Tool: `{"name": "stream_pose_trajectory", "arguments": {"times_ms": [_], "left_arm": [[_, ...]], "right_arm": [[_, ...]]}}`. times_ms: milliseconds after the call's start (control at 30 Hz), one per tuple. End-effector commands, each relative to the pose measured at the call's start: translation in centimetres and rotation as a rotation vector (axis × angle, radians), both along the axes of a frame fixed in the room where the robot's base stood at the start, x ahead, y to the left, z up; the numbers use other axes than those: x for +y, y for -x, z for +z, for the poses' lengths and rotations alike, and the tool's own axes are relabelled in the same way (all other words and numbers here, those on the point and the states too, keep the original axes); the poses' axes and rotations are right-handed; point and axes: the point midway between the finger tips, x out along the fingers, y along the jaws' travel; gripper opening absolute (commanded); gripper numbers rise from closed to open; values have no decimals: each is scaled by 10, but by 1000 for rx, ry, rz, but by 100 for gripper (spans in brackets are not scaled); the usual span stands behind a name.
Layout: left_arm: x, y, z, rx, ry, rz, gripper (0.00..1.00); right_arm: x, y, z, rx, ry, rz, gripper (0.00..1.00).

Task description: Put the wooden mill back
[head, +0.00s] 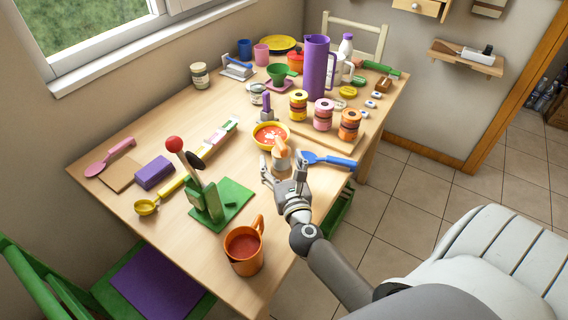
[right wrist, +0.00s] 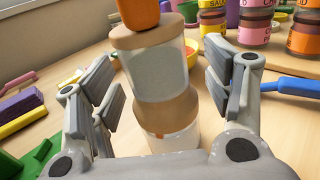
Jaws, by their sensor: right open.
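The wooden mill (head: 281,161) stands on the table just in front of the yellow bowl. It has an orange knob, wooden bands and a clear, pale body. In the right wrist view the mill (right wrist: 157,75) fills the space between my fingers, with its top cut off by the frame. My right gripper (head: 284,170) is open around the mill, one finger on each side. In the right wrist view, gaps show between the mill and the finger pads of the gripper (right wrist: 160,85). My left gripper is not in view.
The yellow bowl (head: 261,139) with red food is close behind the mill. A blue spatula (head: 330,160) lies to the right. Labelled tins (head: 323,115) stand on a wooden board (head: 318,137). A green press (head: 205,200) and an orange mug (head: 243,252) stand to the front left.

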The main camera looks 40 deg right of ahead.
Motion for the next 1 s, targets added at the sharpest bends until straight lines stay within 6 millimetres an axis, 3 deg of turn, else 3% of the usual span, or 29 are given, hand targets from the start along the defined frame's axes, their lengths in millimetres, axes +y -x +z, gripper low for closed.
{"name": "stream_pose_trajectory", "arguments": {"times_ms": [167, 700, 1000], "left_arm": [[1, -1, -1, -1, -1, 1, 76], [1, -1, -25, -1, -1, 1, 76], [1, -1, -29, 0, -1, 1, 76]], "right_arm": [[5, 12, 0, 2, -2, 1, 73], [37, 98, -1, 2, 0, 1, 73], [43, 112, 2, 0, -1, 0, 73]]}}
